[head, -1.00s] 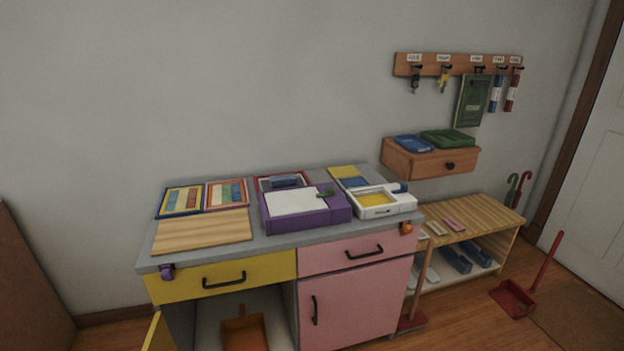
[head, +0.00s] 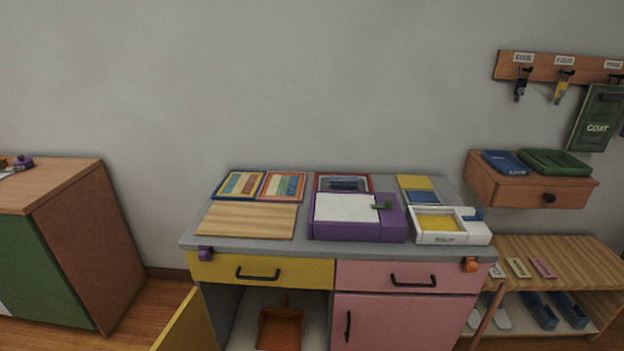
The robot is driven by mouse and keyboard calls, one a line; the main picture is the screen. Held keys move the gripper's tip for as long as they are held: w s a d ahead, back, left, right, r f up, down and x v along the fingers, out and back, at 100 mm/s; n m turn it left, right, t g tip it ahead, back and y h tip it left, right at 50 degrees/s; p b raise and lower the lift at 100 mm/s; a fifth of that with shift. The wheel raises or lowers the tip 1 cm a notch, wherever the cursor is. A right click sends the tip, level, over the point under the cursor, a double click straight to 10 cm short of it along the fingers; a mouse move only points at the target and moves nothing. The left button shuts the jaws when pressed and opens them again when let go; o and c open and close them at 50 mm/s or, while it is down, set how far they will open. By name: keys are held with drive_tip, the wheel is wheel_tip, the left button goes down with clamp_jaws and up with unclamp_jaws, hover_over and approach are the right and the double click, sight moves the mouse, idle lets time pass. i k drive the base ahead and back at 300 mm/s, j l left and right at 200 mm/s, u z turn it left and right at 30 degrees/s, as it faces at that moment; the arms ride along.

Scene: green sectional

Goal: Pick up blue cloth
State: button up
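Several blue items could be the blue cloth, and I cannot tell which one is. A flat blue folded item (head: 505,163) lies on the small wall drawer beside a green one. A blue square (head: 422,197) lies below a yellow one at the back right of the grey counter (head: 330,243). A grey-blue item (head: 346,185) sits in a red-rimmed tray behind the purple box, which partly hides it. My gripper is not in view.
The purple box (head: 392,225), white tray (head: 452,239) and wooden board (head: 247,221) crowd the counter. The yellow cabinet door (head: 186,322) stands open at the front left, with an orange dustpan (head: 281,328) inside. A green-fronted cabinet (head: 85,225) stands left; a shoe bench (head: 565,258) stands right.

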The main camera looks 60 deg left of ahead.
sight(338, 181)
drive_tip(key=i+j+u, duration=0.1)
drive_tip(key=u, duration=0.3)
drive_tip(key=i+u, duration=0.25)
drive_tip(key=u, duration=0.15)
drive_tip(key=i+u, duration=0.2)
drive_tip(key=u, duration=0.2)
drive_tip(key=i+l+u, duration=0.1)
drive_tip(key=u, duration=0.25)
drive_tip(key=i+j+u, duration=0.1)
drive_tip(key=i+u, duration=0.15)
drive_tip(key=i, duration=0.15)
drive_tip(key=i+u, duration=0.25)
drive_tip(key=i, duration=0.15)
drive_tip(key=i+j, duration=0.1)
drive_tip(key=i, duration=0.2)
drive_tip(key=i+j+z, duration=0.15)
drive_tip(key=i, duration=0.15)
